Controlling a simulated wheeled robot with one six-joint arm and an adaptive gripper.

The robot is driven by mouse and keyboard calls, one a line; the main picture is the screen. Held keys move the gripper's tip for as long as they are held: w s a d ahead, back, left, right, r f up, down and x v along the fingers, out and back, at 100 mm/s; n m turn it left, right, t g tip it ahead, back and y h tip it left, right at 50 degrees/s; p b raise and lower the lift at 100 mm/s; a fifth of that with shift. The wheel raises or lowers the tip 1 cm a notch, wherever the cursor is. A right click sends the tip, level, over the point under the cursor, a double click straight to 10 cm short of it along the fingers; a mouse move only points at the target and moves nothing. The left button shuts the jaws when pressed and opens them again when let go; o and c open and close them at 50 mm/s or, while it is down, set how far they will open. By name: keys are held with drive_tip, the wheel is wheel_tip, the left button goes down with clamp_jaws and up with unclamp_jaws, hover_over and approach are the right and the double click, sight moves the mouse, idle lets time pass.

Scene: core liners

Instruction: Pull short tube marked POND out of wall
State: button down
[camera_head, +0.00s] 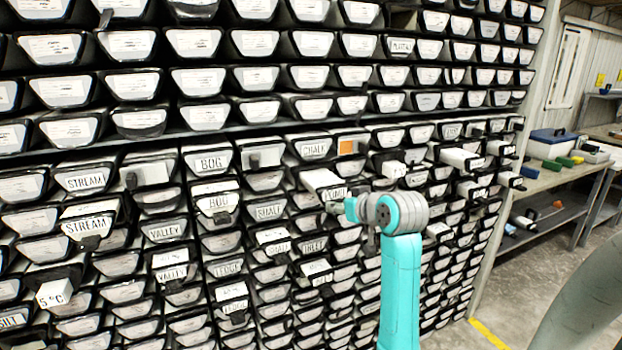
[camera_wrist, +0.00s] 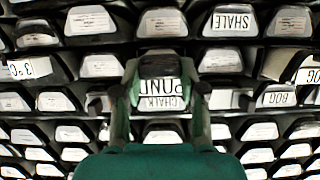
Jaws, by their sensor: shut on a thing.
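The short tube marked POND (camera_head: 322,180) sticks out of the wall of tubes in the head view, its white top showing and its label partly covered. In the wrist view its end (camera_wrist: 163,85) is between my fingers, with the POND and CHALK lettering there appearing upside down. My gripper (camera_head: 342,208) is shut on the tube's end, one finger on each side, as the wrist view also shows (camera_wrist: 161,100). The tube's inner part is hidden in the wall, so I cannot tell how far in it reaches.
Tubes marked CHALK (camera_head: 314,149), SHALE (camera_head: 269,212) and BOG (camera_head: 214,162) surround it. Several other tubes protrude, including a white one (camera_head: 460,158) to the right. A bench (camera_head: 548,178) with a blue-lidded box (camera_head: 552,144) stands at the right. Open floor shows at lower right.

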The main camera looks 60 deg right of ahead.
drive_tip(key=s+a, duration=0.5)
drive_tip(key=s, duration=0.3)
drive_tip(key=shift+s, duration=0.15)
idle(0.7)
drive_tip(key=c, duration=0.6)
unclamp_jaws()
drive_tip(key=shift+f, duration=0.1)
drive_tip(key=shift+r, duration=5.1)
